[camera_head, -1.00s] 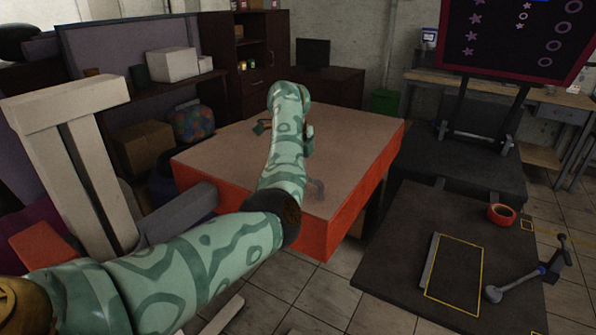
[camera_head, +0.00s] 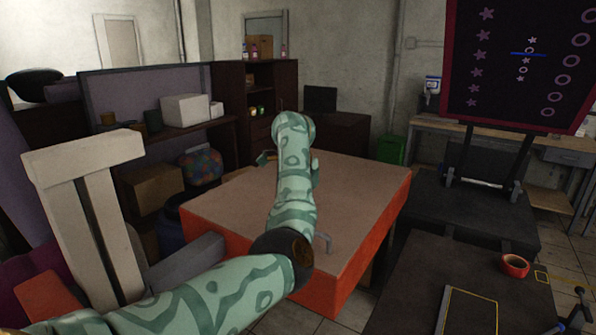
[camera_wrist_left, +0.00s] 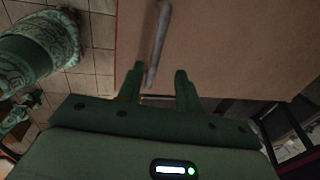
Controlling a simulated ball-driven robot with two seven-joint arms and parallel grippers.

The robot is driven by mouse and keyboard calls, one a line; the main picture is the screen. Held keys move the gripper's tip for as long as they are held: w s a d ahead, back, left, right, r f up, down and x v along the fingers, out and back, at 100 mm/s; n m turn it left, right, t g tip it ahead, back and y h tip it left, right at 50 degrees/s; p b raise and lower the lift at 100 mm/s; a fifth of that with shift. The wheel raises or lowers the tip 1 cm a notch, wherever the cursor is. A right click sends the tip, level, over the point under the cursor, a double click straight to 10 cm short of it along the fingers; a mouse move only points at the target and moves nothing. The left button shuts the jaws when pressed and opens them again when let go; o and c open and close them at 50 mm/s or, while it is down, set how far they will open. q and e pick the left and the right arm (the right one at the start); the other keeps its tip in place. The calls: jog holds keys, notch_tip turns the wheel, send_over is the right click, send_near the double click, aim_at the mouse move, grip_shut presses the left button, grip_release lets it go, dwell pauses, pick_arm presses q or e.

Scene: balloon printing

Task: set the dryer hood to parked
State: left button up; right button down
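The dryer hood (camera_head: 375,208) is a large box with a tan top and orange-red sides, in the middle of the head view. A small grey handle (camera_head: 322,241) stands near its front edge. In the left wrist view the grey handle (camera_wrist_left: 158,40) runs down to the gap between my fingertips. My left gripper (camera_wrist_left: 160,82) is open, with its two dark green fingers apart on either side of the handle's end. I cannot tell whether they touch it. My left forearm hides most of this gripper in the head view. My right gripper is not in view.
A dark platform (camera_head: 410,290) with a yellow outline and a red tape roll (camera_head: 514,266) lies at the right. A display board (camera_head: 520,60) stands behind it. A pale upright post (camera_head: 95,220) and shelves with boxes (camera_head: 185,110) are at the left.

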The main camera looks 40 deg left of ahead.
pick_arm(q)
notch_tip(320, 180, up, 10)
jog(key=s+p, duration=0.2)
dwell(0.4)
